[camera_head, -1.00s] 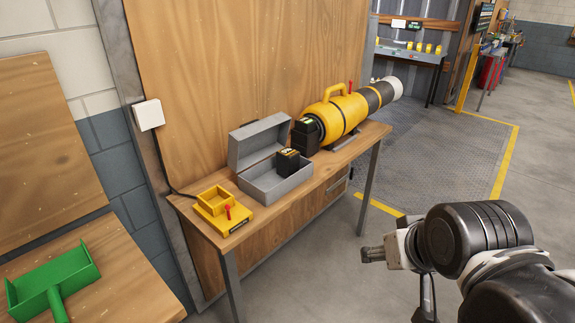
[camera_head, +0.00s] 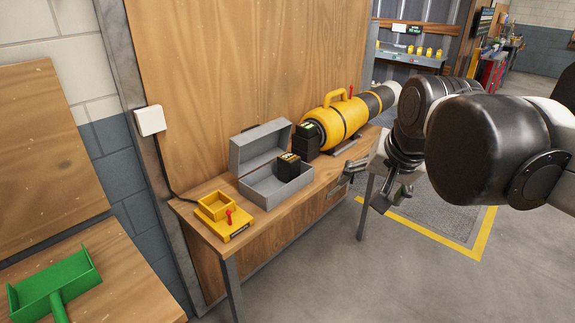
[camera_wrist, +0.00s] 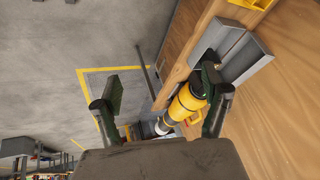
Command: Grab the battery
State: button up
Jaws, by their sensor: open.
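A black battery (camera_head: 289,166) with a yellow-marked top stands in the open grey metal box (camera_head: 270,188) on the wooden bench. A second black battery-like block (camera_head: 306,142) with a green patch on top sits at the near end of the yellow cylindrical machine (camera_head: 335,122). My gripper (camera_head: 362,186) is open and empty, in front of the bench edge and to the right of the box, apart from both blocks. In the wrist view my open fingers (camera_wrist: 164,86) show with the yellow machine (camera_wrist: 187,106) and the grey box (camera_wrist: 232,52) beyond; the right finger partly covers that area.
A yellow charger-like tray (camera_head: 226,215) with a red lever sits at the bench's left end. The box's raised lid (camera_head: 258,145) stands at the back. A green scoop-shaped thing (camera_head: 55,283) lies on another table. The floor before the bench is clear.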

jog(key=w+a+r+m+g, duration=0.1)
jog(key=w+r+m, duration=0.15)
jog(key=w, duration=0.35)
jog(key=w+a+r+m, duration=0.1)
jog(key=w+r+m, duration=0.15)
jog(key=w, duration=0.45)
jog(key=m+g+y+p, duration=0.3)
jog(key=m+g, duration=0.1)
jog(key=m, duration=1.3)
send_over(290, 157)
jog(key=d, duration=0.4)
notch_tip(290, 157, down, 15)
jog(key=x, duration=0.4)
jog(key=p+x, duration=0.1)
jog(key=x, duration=0.3)
jog(key=shift+s+f, duration=0.2)
jog(key=shift+f, duration=0.1)
jog(key=shift+p+x, duration=0.45)
jog(key=shift+x, duration=1.9)
jog(key=shift+s+a+f, duration=0.15)
jog(key=shift+a+f, duration=0.1)
jog(key=shift+f, duration=0.15)
jog(key=shift+c, duration=0.5)
